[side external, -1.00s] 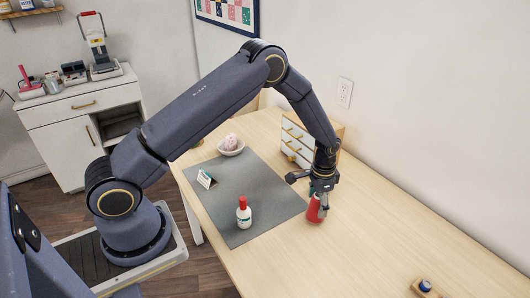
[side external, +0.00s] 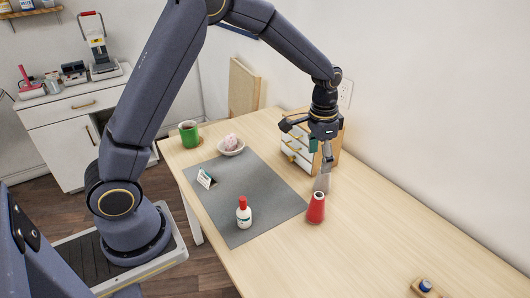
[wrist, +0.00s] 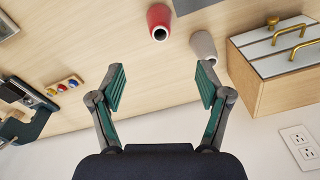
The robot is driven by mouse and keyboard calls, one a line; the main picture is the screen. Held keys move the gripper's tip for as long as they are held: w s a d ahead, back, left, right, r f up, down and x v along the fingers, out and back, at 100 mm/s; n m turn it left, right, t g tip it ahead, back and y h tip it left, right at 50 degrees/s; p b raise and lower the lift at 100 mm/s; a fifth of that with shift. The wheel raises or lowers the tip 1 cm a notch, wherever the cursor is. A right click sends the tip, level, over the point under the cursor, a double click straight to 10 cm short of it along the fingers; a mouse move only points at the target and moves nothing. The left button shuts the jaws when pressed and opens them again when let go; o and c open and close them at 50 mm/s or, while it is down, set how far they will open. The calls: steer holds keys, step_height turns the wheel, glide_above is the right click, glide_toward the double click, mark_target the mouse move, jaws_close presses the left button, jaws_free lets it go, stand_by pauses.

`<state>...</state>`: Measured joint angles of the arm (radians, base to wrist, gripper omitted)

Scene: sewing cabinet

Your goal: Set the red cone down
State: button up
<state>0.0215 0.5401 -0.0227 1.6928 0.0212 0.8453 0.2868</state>
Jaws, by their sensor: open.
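The red cone (side external: 316,208) stands upright on the bare wood table, just off the right edge of the grey mat. It also shows in the wrist view (wrist: 159,21), near the top edge. A grey cone (side external: 322,182) stands right behind it, close by, and shows in the wrist view (wrist: 203,46) too. My gripper (side external: 322,148) is above the table, over the grey cone's side and clear of the red one. In the wrist view its two green-padded fingers (wrist: 161,88) are spread wide with nothing between them.
A small drawer cabinet (side external: 298,141) stands behind my gripper, near the wall. The grey mat (side external: 262,178) carries a white bottle with a red cap (side external: 243,214) and a small card (side external: 205,179). A bowl (side external: 231,148) and a green mug (side external: 188,134) stand at the far end.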

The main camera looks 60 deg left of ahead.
steer(key=s+a+r+n+t, duration=0.1)
steer(key=s+r+n+t, duration=0.1)
steer(key=s+r, duration=1)
steer(key=s+r+n+t, duration=0.2)
steer(key=s+r, duration=0.1)
steer(key=s, duration=1)
steer(key=shift+s+a+r+t, duration=0.15)
steer(key=shift+s+a+t, duration=0.1)
steer(key=shift+a+t, duration=0.15)
